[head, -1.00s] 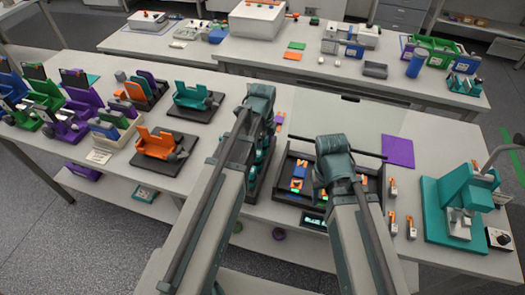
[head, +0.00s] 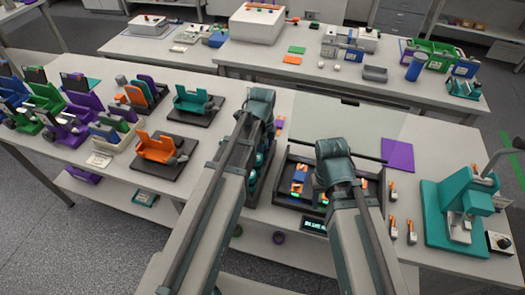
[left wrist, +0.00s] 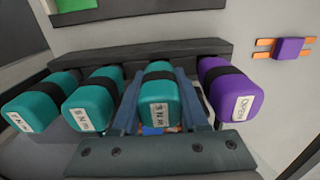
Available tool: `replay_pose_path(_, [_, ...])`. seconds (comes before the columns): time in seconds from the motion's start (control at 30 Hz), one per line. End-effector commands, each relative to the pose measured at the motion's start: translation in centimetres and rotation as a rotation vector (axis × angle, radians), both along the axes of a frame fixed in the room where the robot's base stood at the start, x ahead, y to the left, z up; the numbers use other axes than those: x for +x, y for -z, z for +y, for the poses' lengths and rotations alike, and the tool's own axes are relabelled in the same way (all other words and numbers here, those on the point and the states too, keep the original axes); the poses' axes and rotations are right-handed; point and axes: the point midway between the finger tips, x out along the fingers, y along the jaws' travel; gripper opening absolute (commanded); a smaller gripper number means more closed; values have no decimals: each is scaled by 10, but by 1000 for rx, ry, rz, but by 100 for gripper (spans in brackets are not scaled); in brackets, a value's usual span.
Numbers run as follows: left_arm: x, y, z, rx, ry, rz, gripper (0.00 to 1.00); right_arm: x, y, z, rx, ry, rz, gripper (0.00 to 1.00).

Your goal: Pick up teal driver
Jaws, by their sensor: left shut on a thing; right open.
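In the left wrist view, several teal drivers with black bands and white labels stand in a dark rack (left wrist: 150,52). The fingers of my left gripper (left wrist: 160,112) are closed around the right-hand teal driver (left wrist: 160,88), labelled "3 N m". It still sits in line with its neighbours, a teal driver (left wrist: 90,105) to its left and a purple driver (left wrist: 232,95) to its right. Whether it is lifted I cannot tell. In the head view, the teal drivers (head: 262,160) show partly beside my left arm, which hides the left gripper. My right arm mostly hides my right gripper, which is empty.
A black tray (head: 285,198) with blue and orange parts lies right of the rack. A teal press (head: 455,215) stands at the right, near a purple mat (head: 397,155). A second table stands behind.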

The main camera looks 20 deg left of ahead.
Motion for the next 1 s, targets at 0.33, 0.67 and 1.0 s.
replay_pose_path(0.33, [0, -25, 0, 0, 0, 0, 0, 0, -25, 0, 0, -1, 0, 50])
replay_pose_path(0.67, [0, -76, 0, 0, 0, 0, 0, 0, -76, 0, 1, 1, 0, 50])
replay_pose_path(1.0, [0, -101, 0, 0, 0, 0, 0, 0, -101, 0, 2, 8, 0, 50])
